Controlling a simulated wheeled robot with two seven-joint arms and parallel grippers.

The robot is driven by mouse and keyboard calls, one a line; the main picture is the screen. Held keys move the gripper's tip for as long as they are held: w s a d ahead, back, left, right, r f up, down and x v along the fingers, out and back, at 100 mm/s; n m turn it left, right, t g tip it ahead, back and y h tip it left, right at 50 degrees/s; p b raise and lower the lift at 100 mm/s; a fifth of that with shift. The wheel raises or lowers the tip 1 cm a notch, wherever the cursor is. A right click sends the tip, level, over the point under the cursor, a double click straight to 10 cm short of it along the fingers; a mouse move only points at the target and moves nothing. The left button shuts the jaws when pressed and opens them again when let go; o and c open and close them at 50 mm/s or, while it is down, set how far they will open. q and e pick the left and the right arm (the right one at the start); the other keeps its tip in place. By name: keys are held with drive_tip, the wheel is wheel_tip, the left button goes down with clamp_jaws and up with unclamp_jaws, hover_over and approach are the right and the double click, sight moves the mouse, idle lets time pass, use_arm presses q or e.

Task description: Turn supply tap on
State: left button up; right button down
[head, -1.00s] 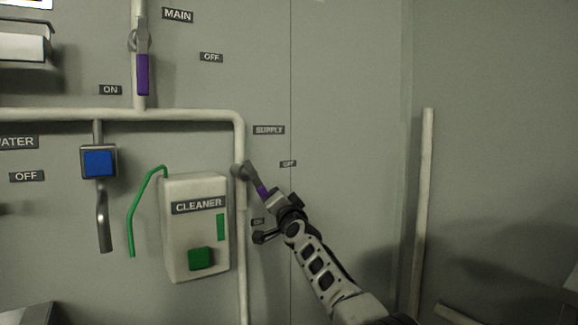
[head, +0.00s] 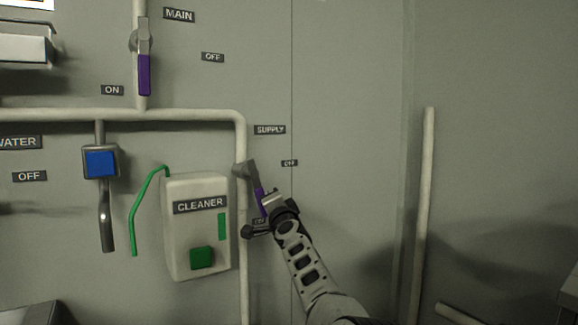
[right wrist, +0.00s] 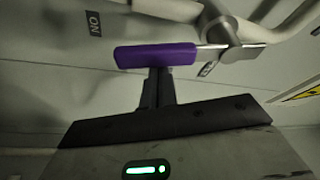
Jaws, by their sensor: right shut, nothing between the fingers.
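The supply tap sits on the vertical pipe under the SUPPLY label (head: 270,129). Its lever, with a purple grip (head: 259,198), slants steeply down and slightly right, with its end near the ON label (head: 259,221). The OFF label (head: 289,163) is up and to its right. My right gripper (head: 267,204) is at the lever's right side. In the right wrist view, its closed fingers (right wrist: 157,78) meet the edge of the purple grip (right wrist: 155,55) without enclosing it. Whether they touch is hard to tell. My left gripper is not in view.
A white CLEANER box (head: 197,240) with a green hose (head: 138,215) hangs just left of the tap. The main tap's purple lever (head: 144,75) points down at upper left. A pale upright pipe (head: 424,200) stands at right. The wall between is bare.

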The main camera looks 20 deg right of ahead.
sight(261, 205)
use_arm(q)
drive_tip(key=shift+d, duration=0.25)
use_arm(e)
drive_tip(key=shift+s+a+f, duration=0.1)
drive_tip(key=shift+a+f, duration=0.15)
drive_tip(key=shift+a, duration=0.35)
drive_tip(key=shift+s+a+f, duration=0.1)
drive_tip(key=shift+a+f, duration=0.15)
drive_tip(key=shift+a, duration=0.3)
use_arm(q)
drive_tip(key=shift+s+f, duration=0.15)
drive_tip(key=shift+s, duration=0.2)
use_arm(e)
drive_tip(key=shift+a+f, duration=0.15)
drive_tip(key=shift+a, duration=0.05)
